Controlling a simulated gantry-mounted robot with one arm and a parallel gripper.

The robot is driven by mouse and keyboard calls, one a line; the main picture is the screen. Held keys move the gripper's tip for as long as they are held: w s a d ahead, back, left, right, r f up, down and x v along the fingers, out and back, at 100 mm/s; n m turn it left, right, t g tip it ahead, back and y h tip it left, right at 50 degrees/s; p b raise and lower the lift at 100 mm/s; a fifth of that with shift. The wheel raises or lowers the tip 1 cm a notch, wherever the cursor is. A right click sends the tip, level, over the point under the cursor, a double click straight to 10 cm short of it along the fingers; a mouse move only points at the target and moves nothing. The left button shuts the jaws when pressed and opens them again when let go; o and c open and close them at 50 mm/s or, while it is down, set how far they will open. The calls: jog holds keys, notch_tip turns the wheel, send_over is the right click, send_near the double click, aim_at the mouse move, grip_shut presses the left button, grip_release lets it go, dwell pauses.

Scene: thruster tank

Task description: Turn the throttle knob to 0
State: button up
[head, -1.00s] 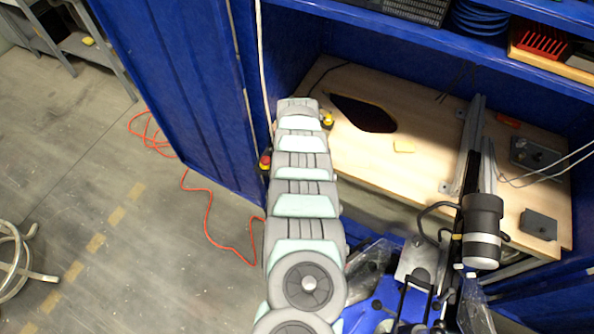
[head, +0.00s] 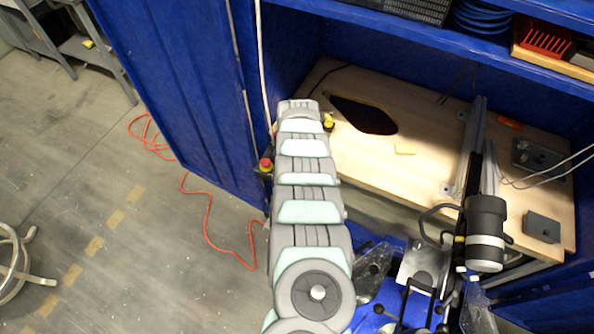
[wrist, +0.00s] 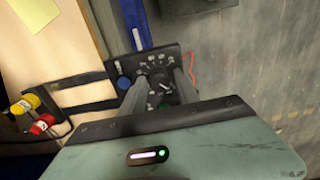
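In the wrist view, a dark control panel (wrist: 152,62) with white dial markings lies beyond my gripper (wrist: 161,80). My gripper's two grey fingers point at the panel with a clear gap between them. A dark round knob (wrist: 164,87) with a white mark shows in that gap; I take it for the throttle knob. I cannot tell whether either finger touches it or what value it points to. A blue knob (wrist: 123,82) is left of the left finger. In the head view my arm hides the panel and gripper.
Yellow and red connectors (wrist: 42,124) stand left of the panel in the wrist view. In the head view, a wooden bench (head: 390,170) inside a blue cabinet is right of my arm. A red button (head: 265,164) is beside the arm. An orange cable (head: 208,215) lies on the floor.

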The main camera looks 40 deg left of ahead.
jog(key=shift+o, duration=1.4)
notch_tip(320, 180, up, 11)
jog(key=p, duration=0.1)
jog(key=shift+p, duration=0.4)
jog(key=shift+f, duration=0.1)
